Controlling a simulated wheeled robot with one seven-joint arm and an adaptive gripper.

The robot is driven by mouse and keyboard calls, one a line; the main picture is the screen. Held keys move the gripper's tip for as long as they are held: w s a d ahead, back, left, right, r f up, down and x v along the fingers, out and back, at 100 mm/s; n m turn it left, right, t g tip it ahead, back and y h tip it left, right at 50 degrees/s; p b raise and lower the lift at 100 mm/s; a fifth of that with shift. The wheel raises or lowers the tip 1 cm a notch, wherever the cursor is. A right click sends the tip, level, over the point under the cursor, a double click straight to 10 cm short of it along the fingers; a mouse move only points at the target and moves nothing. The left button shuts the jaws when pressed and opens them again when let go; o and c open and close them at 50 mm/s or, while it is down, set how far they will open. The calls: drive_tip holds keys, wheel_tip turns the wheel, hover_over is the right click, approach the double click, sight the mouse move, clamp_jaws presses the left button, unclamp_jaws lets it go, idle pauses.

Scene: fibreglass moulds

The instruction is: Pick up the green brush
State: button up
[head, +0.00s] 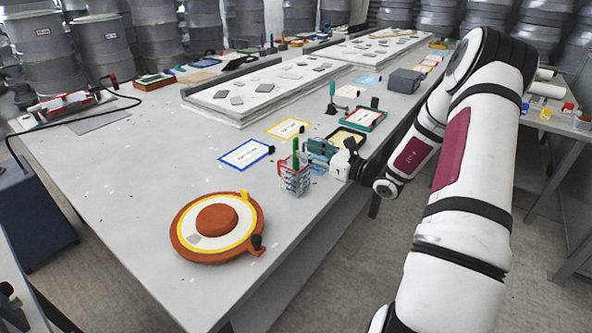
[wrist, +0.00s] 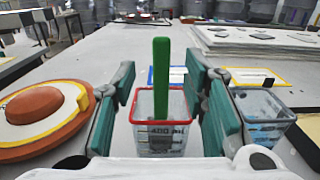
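The green brush (head: 295,152) stands upright in a clear cup with a red rim (head: 292,184) near the table's right edge. In the wrist view the brush's green handle (wrist: 161,72) rises above the red-rimmed cup (wrist: 158,138), which carries a "400 ml" mark. The brush's lower end is hard to make out inside the cup. My gripper (wrist: 159,82) is open, with one teal finger on each side of the handle and a gap on both sides. In the head view my gripper (head: 318,154) is just right of the brush.
A second clear container (wrist: 262,120) stands close to my right finger. An orange round mould (head: 216,228) lies left of the cup. Blue-framed (head: 246,153) and yellow-framed (head: 288,128) cards lie behind. The table's left middle is clear.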

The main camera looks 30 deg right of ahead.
sight(298, 145)
drive_tip(key=shift+x, duration=2.65)
drive_tip(key=shift+d+r, duration=0.1)
clamp_jaws()
